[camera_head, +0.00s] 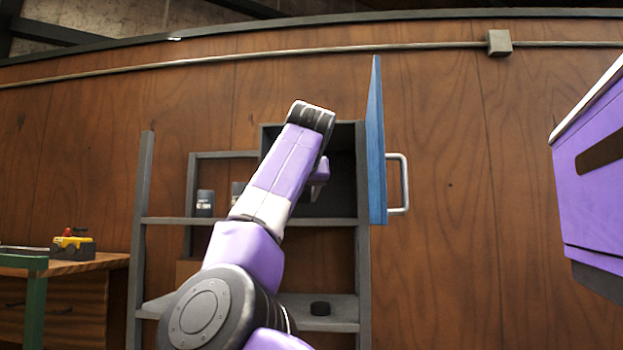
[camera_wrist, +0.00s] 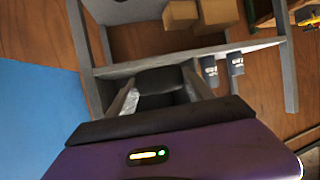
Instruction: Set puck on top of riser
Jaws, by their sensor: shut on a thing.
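My gripper (camera_wrist: 163,94) shows in the wrist view with its two fingers closed on a dark thing (camera_wrist: 160,78). I cannot tell surely whether this is the puck. In the head view my arm hides most of the gripper, which is in front of the open dark cabinet (camera_head: 341,160). I cannot make out a riser for certain; the cabinet's inside is dark and partly behind my arm.
The blue cabinet door (camera_head: 376,145) stands open to the right, with a pale handle (camera_head: 403,183). Dark canisters (camera_head: 205,203) stand on the grey upper shelf (camera_head: 180,221) at left. A wooden bench (camera_head: 75,267) stands at far left.

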